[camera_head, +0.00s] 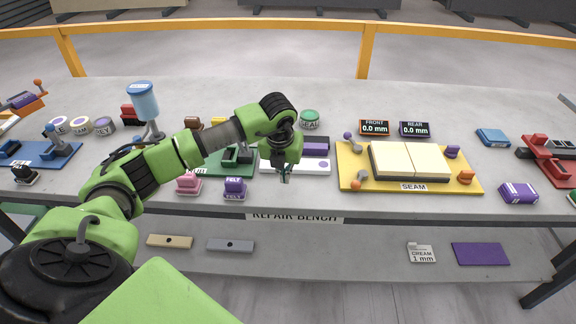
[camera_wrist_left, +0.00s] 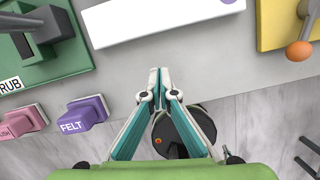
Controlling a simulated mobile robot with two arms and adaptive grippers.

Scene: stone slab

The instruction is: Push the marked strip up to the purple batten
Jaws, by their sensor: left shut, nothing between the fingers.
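The white marked strip (camera_head: 306,167), with a purple dot near its right end, lies on the slab left of the yellow board. In the left wrist view the strip (camera_wrist_left: 160,18) crosses the top, its dot cut by the frame edge. The purple batten (camera_head: 316,146) lies behind the strip; my gripper and arm partly cover both. Whether a gap remains between them is hard to tell. My left gripper (camera_head: 285,177) is shut and empty, pointing down at the strip's near side. In the wrist view its fingertips (camera_wrist_left: 160,72) appear short of the strip's near edge, over bare slab.
A green fixture (camera_wrist_left: 45,55) stands left of the strip, with a purple FELT block (camera_head: 235,188) and a pink block (camera_head: 189,184) in front. The yellow SEAM board (camera_head: 350,150) with cream panels is at right. The slab's front edge is close.

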